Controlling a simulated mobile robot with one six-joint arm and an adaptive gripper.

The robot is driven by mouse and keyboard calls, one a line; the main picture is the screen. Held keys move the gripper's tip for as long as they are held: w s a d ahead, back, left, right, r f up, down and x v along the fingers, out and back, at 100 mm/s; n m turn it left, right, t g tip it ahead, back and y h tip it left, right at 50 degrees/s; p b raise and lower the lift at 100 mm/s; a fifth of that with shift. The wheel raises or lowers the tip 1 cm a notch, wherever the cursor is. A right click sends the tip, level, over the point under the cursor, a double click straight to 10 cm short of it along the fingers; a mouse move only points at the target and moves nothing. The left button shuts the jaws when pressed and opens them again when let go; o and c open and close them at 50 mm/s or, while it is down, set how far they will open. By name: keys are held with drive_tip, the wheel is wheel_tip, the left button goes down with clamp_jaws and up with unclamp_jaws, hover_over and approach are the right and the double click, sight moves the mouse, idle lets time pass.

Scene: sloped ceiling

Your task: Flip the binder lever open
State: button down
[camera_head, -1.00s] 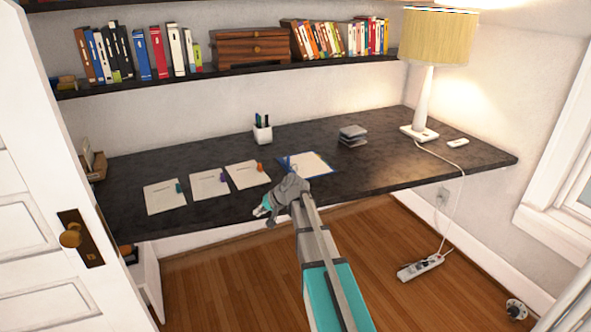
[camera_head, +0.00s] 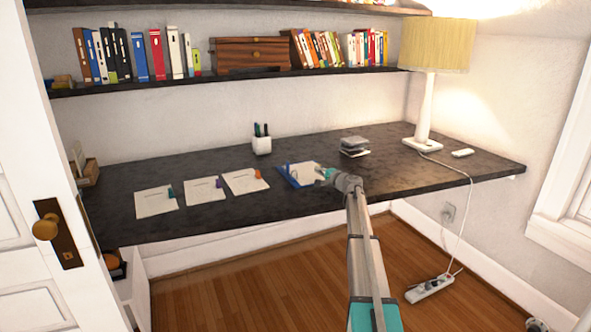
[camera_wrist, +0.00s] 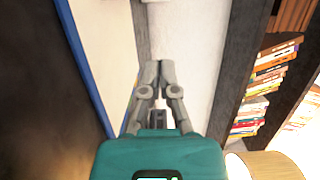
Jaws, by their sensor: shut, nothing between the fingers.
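The blue binder (camera_head: 286,179) lies open on the dark desk with white paper on it. A small blue upright part shows at its back left; I cannot make out the lever clearly. My gripper (camera_head: 320,173) is at the right side of the binder, in front of the paper's right edge. In the wrist view the binder's blue edge (camera_wrist: 86,75) and white paper run along the left. There my gripper's fingers (camera_wrist: 160,66) are together and hold nothing. I cannot tell whether they touch the binder.
Three paper sheets with coloured clips lie left of the binder on the desk (camera_head: 220,215). A pen cup (camera_head: 262,146) stands behind it, and a grey stack (camera_head: 354,145) sits behind to the right. A lamp (camera_head: 425,110) stands farther right. A shelf of books (camera_head: 157,55) hangs above.

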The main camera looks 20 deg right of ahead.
drive_tip(key=shift+w+a, duration=0.1)
drive_tip(key=shift+w, duration=0.05)
drive_tip(key=x, duration=0.9)
drive_tip(key=shift+w, duration=0.25)
drive_tip(key=a, duration=0.3)
drive_tip(key=shift+a, duration=0.6)
drive_tip(key=shift+d, duration=0.4)
drive_tip(key=shift+a, duration=0.45)
